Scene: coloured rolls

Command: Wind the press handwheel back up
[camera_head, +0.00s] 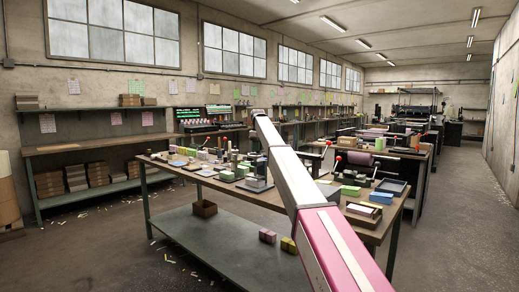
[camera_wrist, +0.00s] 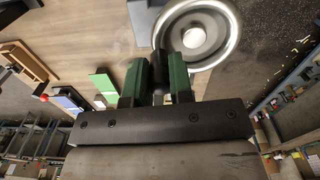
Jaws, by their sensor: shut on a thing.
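In the wrist view the press handwheel (camera_wrist: 236,33) is a shiny silver ring with a pale round hub, at the top right. A dark upright handle (camera_wrist: 159,66) stands at its left edge. My gripper (camera_wrist: 158,80) has green fingers, one on each side of this handle, and is shut on it. The dark grey block at the top, left of the wheel, may be part of the press. In the head view my arm runs across the middle of the worktable (camera_head: 165,181) and hides my gripper; I cannot make out the handwheel there.
Green blocks (camera_head: 350,190), a dark tray (camera_head: 393,186) and a red-knobbed lever device (camera_head: 361,162) stand on the table right of my arm. Small coloured blocks and rolls crowd its left part. A brown box (camera_head: 204,208) sits on the lower shelf.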

